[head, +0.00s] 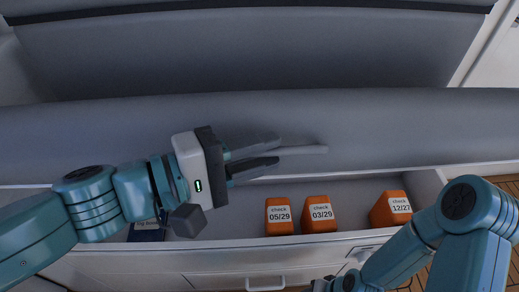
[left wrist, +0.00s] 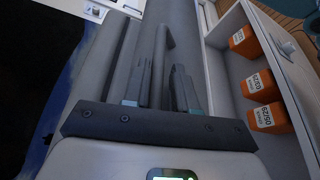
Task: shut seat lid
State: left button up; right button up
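The seat lid (head: 420,125) is a long grey padded panel, raised above the open white seat box (head: 345,190). My right gripper (head: 322,286) is low at the bottom edge, mostly cut off.
Orange boxes with check labels stand in the seat box: 05/29 (head: 279,216), 03/29 (head: 319,215) and 12/27 (head: 391,209). A dark blue item (head: 145,234) is partly behind my left arm. A white front with a drawer handle (head: 266,284) lies below. A grey backrest (head: 250,45) is behind.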

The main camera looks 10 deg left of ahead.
dwell(0.3)
pick_arm(q)
jog(key=shift+s+a+r, duration=0.1)
jog(key=shift+a, duration=0.15)
jog(key=v, duration=1.5)
jog(key=shift+s+a, duration=0.25)
jog(key=shift+a, duration=0.05)
